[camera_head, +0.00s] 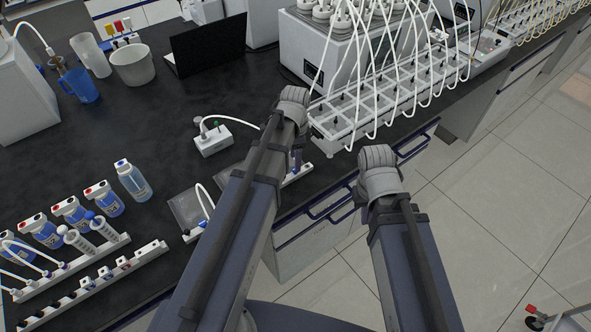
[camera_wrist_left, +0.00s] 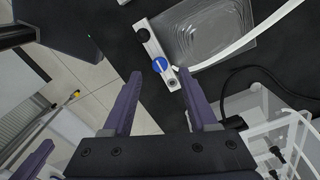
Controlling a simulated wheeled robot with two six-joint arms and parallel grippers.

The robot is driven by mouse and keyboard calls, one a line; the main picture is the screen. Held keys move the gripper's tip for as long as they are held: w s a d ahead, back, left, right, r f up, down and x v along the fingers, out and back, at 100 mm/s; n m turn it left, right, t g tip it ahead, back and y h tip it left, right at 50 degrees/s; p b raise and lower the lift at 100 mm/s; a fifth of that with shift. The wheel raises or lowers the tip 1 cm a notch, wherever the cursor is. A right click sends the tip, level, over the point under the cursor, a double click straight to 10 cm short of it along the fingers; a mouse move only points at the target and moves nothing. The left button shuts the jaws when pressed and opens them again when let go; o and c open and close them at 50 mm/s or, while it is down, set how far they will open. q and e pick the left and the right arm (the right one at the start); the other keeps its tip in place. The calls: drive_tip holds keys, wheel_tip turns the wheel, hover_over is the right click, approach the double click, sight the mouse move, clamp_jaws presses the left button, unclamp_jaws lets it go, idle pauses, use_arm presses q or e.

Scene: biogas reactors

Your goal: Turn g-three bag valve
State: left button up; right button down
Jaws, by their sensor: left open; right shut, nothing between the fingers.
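A white valve block with a blue round knob (camera_wrist_left: 160,64) shows in the left wrist view, beside a clear gas bag (camera_wrist_left: 215,32) and a white tube. No label is readable, so I cannot tell if this is g-three. My left gripper (camera_wrist_left: 160,82) is open, its purple fingertips on either side of and just short of the knob, with nothing between them. In the head view my left gripper (camera_head: 297,160) is mostly behind its own wrist, near a white valve strip (camera_head: 303,171) at the bench edge. My right gripper (camera_wrist_left: 38,158) shows partly at the lower left, shut and empty.
Another clear bag (camera_head: 186,208) lies on the dark bench (camera_head: 150,110) left of my arm. A rack of clear chambers with tubes (camera_head: 350,115) stands close by. Blue-labelled bottles (camera_head: 105,200) stand at left.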

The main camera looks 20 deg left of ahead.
use_arm(q)
drive_tip(key=shift+f+b, duration=1.35)
drive_tip(key=shift+f, duration=0.5)
clamp_jaws()
